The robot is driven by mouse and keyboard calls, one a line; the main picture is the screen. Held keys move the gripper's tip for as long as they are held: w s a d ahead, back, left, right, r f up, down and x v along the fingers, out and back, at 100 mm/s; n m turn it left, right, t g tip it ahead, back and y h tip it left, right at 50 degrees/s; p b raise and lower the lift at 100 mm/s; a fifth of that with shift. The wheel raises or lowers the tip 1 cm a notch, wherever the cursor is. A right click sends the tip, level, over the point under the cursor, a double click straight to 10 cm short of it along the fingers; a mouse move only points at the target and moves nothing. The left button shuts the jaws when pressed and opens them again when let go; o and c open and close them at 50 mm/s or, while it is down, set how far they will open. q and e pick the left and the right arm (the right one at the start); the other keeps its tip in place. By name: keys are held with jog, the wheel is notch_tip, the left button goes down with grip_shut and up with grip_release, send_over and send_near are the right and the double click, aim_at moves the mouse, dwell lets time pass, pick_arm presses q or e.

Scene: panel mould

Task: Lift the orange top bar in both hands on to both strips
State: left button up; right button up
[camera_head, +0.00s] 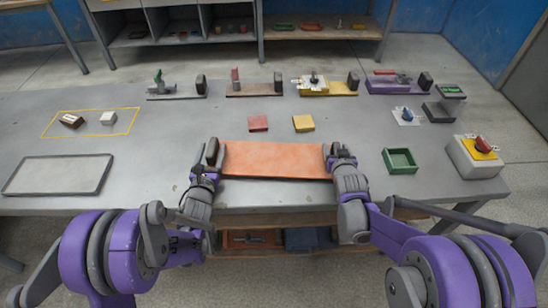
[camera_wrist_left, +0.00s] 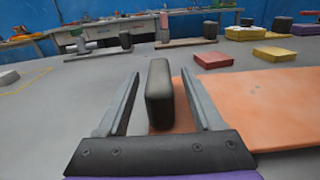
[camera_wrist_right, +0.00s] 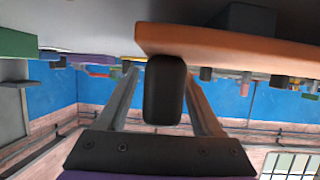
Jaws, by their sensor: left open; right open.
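The orange top bar (camera_head: 275,160) lies flat near the front edge of the table, with a dark upright grip at each end. My left gripper (camera_head: 211,152) is at the bar's left end; in the left wrist view the dark left grip (camera_wrist_left: 159,95) stands between its open fingers. My right gripper (camera_head: 338,150) is at the right end; in the right wrist view the dark right grip (camera_wrist_right: 164,90) lies between its open fingers. Neither gripper is closed on its grip. I cannot clearly make out the strips; the bar may hide them.
A red block (camera_head: 258,123) and a yellow block (camera_head: 303,123) lie behind the bar. A green tray (camera_head: 400,161) and a switch box (camera_head: 474,156) stand right. A grey tray (camera_head: 58,175) lies left. Several clamp fixtures line the back. Free table lies around the bar.

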pick_arm(q)
jog(key=shift+w, duration=0.2)
pick_arm(e)
jog(key=shift+w, duration=0.2)
pick_arm(q)
grip_shut()
pick_arm(e)
grip_shut()
dwell(1.0)
